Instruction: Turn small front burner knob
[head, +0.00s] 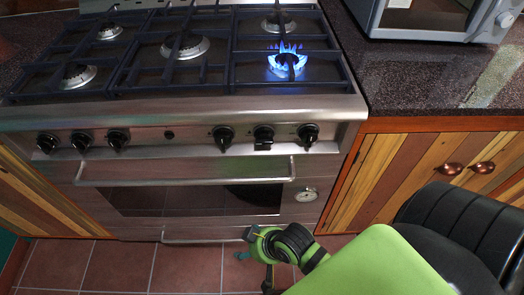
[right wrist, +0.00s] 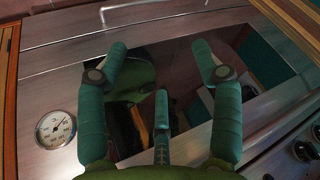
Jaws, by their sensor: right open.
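The steel stove front carries a row of black knobs. Three sit at left, one of them the inner left knob (head: 116,140). Three sit at right: one knob (head: 223,135), a middle knob (head: 264,137) whose shape looks different from its neighbours, and the rightmost knob (head: 308,133). A blue flame burns on the front right burner (head: 287,65). My right gripper (head: 255,258) is low in front of the oven door, below the knobs and apart from them. In the right wrist view its teal fingers (right wrist: 160,62) are spread and empty, facing the door. My left gripper is out of view.
The oven handle (head: 185,178) runs across below the knobs. A round gauge (head: 306,195) sits right of the door window. A dark counter (head: 430,85) with a microwave (head: 425,18) is at right, above wooden cabinets (head: 400,165). Tiled floor (head: 110,265) lies below.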

